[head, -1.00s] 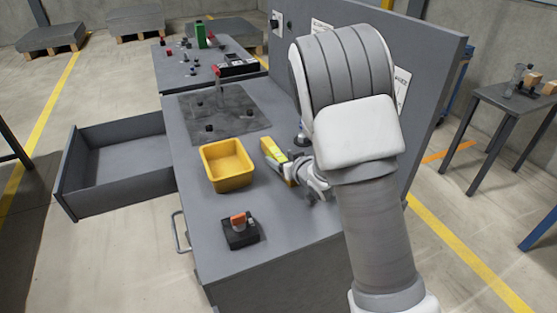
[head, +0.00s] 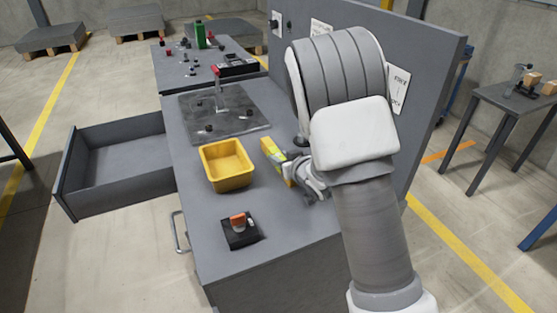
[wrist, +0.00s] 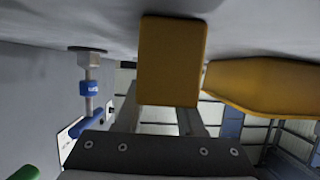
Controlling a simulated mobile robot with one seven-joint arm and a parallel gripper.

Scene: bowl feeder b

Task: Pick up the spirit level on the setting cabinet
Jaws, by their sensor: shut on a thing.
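The spirit level (head: 272,150) is a yellow bar on the grey cabinet (head: 285,235), just right of the yellow bin. My gripper (head: 297,170) is at its near end, shut on it. In the wrist view the level's yellow end (wrist: 172,60) stands between the fingers of my gripper (wrist: 160,118). Whether the level touches the cabinet top or is slightly above it, I cannot tell. My arm hides part of the cabinet top behind the gripper.
A yellow bin (head: 227,178) stands close left of the level; it also shows in the wrist view (wrist: 265,88). A black box with an orange knob (head: 239,228) is nearer. A grey panel (head: 430,60) rises behind. An open drawer (head: 115,165) juts out left.

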